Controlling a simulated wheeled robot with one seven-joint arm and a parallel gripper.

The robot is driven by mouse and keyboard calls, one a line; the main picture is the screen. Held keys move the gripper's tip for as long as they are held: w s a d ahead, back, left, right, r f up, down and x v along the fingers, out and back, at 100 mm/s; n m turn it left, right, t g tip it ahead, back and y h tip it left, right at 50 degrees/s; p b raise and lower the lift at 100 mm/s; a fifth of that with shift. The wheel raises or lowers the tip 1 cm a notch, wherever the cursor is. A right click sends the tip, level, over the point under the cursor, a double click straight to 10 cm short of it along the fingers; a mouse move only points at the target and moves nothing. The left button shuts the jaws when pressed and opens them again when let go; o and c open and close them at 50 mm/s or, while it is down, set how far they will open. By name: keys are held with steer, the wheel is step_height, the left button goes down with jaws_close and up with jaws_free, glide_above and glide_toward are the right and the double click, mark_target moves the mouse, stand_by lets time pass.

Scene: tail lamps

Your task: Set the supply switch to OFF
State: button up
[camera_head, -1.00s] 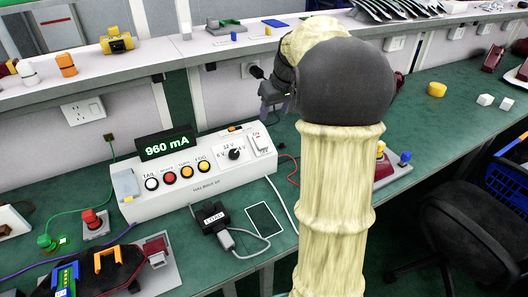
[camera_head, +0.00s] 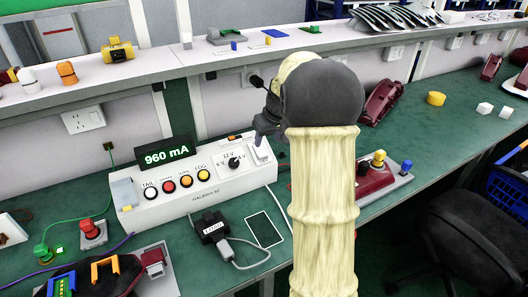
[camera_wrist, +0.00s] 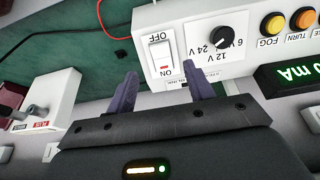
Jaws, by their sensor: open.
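The supply switch is a white rocker at the right end of the white supply box (camera_head: 205,192). In the wrist view the rocker (camera_wrist: 161,58) lies between an OFF label and an ON label, with a small red mark near the ON end. In the head view the switch (camera_head: 262,153) shows just below my gripper (camera_head: 266,128). My gripper (camera_wrist: 164,84) is open and empty; its two dark fingers are spread on either side of the switch's ON end in the wrist view. Whether a finger touches the box I cannot tell. The display (camera_head: 167,155) reads 960 mA.
A voltage knob (camera_head: 234,162) and several lamp buttons sit beside the switch on the box.

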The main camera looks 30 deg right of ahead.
mark_target(263, 154)
steer(key=x, duration=0.8)
steer(key=shift+r, duration=0.1)
steer(key=shift+c, duration=0.4)
steer(key=c, duration=0.9)
steer(key=shift+b, duration=0.5)
steer(key=shift+s+f+t+b, duration=0.1)
steer(key=shift+f+t+b, duration=0.35)
steer(key=shift+b, duration=0.8)
steer(key=shift+r+t+b, duration=0.25)
steer(key=shift+r+b, duration=0.05)
steer(key=shift+b, duration=0.05)
